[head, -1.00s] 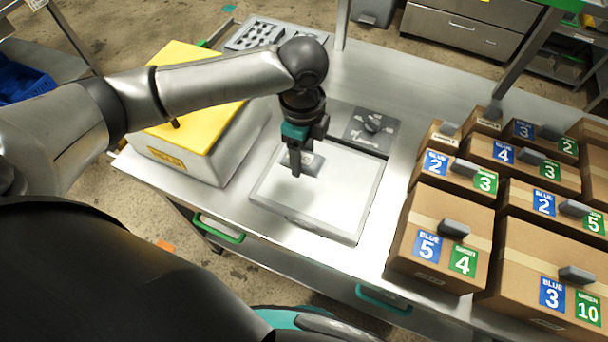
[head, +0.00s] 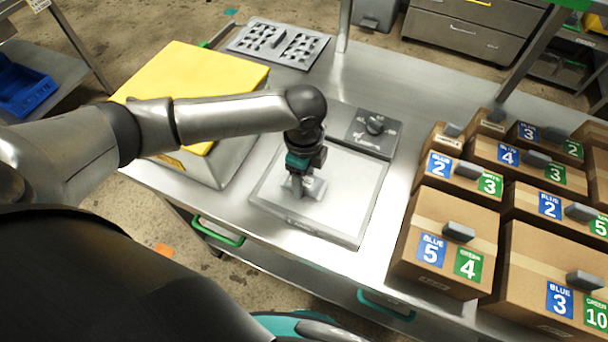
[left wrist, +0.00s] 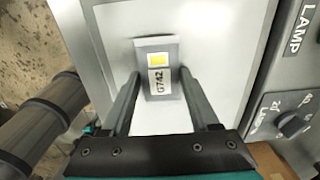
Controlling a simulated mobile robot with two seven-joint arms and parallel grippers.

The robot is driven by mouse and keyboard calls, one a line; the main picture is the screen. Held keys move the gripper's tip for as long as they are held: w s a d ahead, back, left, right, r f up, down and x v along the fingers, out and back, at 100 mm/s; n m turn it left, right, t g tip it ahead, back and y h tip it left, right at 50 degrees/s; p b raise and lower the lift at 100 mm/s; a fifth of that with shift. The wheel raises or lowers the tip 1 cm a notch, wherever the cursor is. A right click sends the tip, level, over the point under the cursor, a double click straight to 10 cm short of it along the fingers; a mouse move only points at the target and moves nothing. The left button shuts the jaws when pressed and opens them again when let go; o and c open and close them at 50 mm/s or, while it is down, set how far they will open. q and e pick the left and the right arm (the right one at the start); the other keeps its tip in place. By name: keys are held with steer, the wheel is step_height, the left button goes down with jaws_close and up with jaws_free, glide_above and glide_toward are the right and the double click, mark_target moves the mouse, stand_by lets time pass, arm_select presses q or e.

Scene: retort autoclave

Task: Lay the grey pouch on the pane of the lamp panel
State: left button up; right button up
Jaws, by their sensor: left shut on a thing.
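The grey pouch (head: 314,188) shows at my left gripper (head: 298,188), over the pane (head: 340,208) of the lamp panel. In the left wrist view the pouch (left wrist: 155,62) lies at the fingertips of the left gripper (left wrist: 160,85), with a yellow square and a white label reading G742. The left gripper is shut on the pouch. The pouch is at or just above the pane; I cannot tell whether it touches. The pale pane (left wrist: 222,45) also fills much of the wrist view. My right gripper is not in view.
The lamp panel's dial (head: 375,125) stands behind the pane. A box with a yellow lid (head: 200,85) is to the left. Several cardboard boxes (head: 445,235) with blue and green labels fill the right of the bench. A grey perforated tray (head: 277,43) lies at the back.

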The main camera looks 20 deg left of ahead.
mark_target(304, 180)
arm_select(q)
steer(key=o, duration=1.4)
steer(key=shift+c, duration=0.2)
step_height(304, 180, up, 12)
steer(key=p, duration=0.2)
steer(key=shift+r, duration=0.15)
